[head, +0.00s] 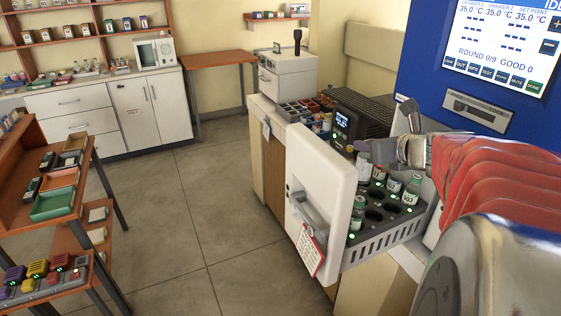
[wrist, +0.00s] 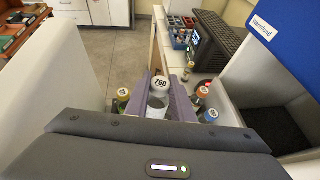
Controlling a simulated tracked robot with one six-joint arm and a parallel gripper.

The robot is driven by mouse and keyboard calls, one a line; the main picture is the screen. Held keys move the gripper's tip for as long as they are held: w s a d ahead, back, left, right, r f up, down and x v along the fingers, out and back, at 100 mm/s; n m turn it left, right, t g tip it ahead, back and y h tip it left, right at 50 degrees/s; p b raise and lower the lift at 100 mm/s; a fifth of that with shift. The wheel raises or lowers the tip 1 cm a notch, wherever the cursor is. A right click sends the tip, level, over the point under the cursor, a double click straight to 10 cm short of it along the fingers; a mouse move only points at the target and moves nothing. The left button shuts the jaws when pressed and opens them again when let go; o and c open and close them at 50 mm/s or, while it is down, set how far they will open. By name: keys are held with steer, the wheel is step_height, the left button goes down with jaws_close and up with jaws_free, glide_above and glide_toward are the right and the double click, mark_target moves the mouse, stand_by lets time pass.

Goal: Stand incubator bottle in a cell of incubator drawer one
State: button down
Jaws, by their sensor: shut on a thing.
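The incubator bottle, with a white cap marked 760 (wrist: 160,84), is clear and stands upright between my gripper's purple fingers (wrist: 158,102) in the wrist view. In the head view, my gripper (head: 379,154) is shut on the bottle (head: 364,168) over the back left part of the drawer. The pulled-out drawer (head: 378,250) has a white front, a slotted grey side and a dark rack with round cells. Several cells hold labelled bottles and several near the middle and front are empty. The held bottle's base is hidden, so I cannot tell whether it is in a cell.
Racked bottles stand close by, one at the front left (head: 357,214) and two at the right (head: 411,190). The tall white drawer front (head: 325,175) rises on the left. A blue panel with a screen (head: 500,45) stands behind my arm.

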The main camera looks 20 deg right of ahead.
mark_target(367, 179)
steer(key=shift+s+d, duration=0.1)
steer(key=shift+f, duration=3.1)
steer(key=shift+f, duration=1.9)
steer(key=shift+f, duration=0.1)
steer(key=c, duration=1.5)
jaws_free()
steer(key=shift+c, duration=0.2)
